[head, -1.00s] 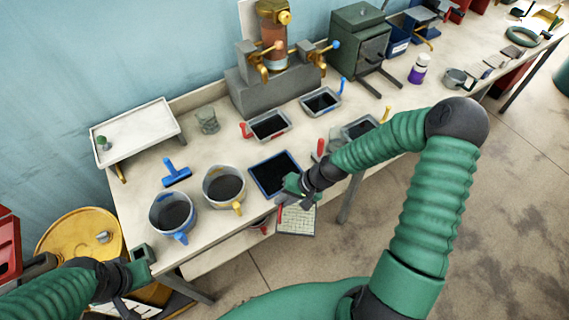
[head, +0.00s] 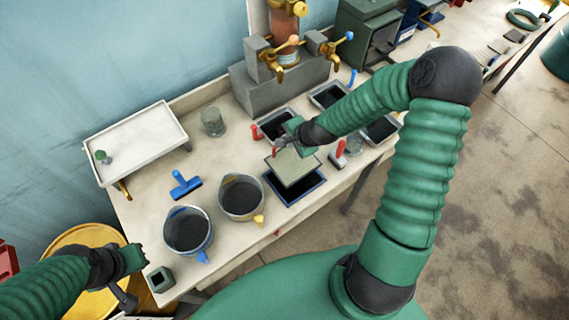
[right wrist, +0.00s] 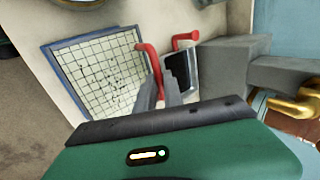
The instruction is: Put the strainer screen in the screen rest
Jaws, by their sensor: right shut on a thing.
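The strainer screen (head: 290,167) is a square pale mesh panel with a red handle. My right gripper (head: 281,146) is shut on that handle; its fingers also show in the right wrist view (right wrist: 160,88). A blue-rimmed dark square tray (head: 309,194), which looks like the screen rest, is on the table. The screen is over the tray's back part, with the dark inside showing in front. In the right wrist view the mesh (right wrist: 100,70) appears inside the blue rim (right wrist: 62,78). The gap between them is unclear. My left gripper (head: 140,258) is near the table's left front corner, its opening unclear.
Two pots, one with a blue handle (head: 188,232) and one with a yellow handle (head: 241,198), stand left of the tray. A red-handled pan (head: 275,124) is behind the screen. A red-handled tool (head: 339,156) stands to the right. A blue T-shaped tool (head: 185,184) lies at left.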

